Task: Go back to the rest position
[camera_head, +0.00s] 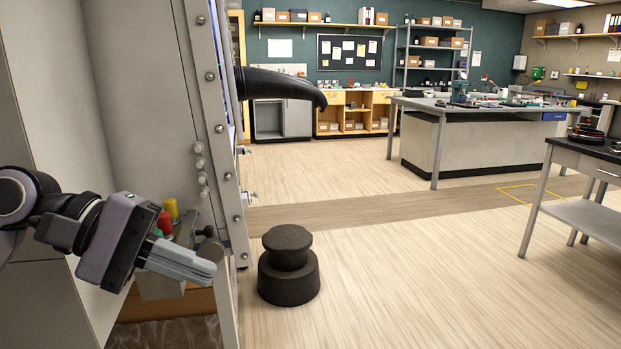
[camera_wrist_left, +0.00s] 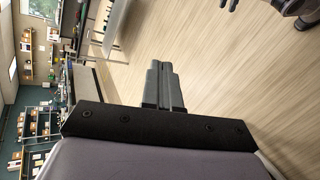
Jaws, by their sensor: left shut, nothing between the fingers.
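My left gripper (camera_head: 206,272) is at the lower left of the head view, in front of the side of the glove-port cabinet (camera_head: 140,80). Its two grey fingers are together with nothing between them. In the left wrist view the shut fingers (camera_wrist_left: 163,68) point out over bare wooden floor. My right gripper is not in view.
A black glove (camera_head: 275,84) sticks out from the cabinet to the right. A dark stepped round object (camera_head: 288,268) stands on the floor beside the cabinet. Red and yellow knobs (camera_head: 167,215) sit behind my left gripper. A grey workbench (camera_head: 470,108) stands farther back. The middle floor is clear.

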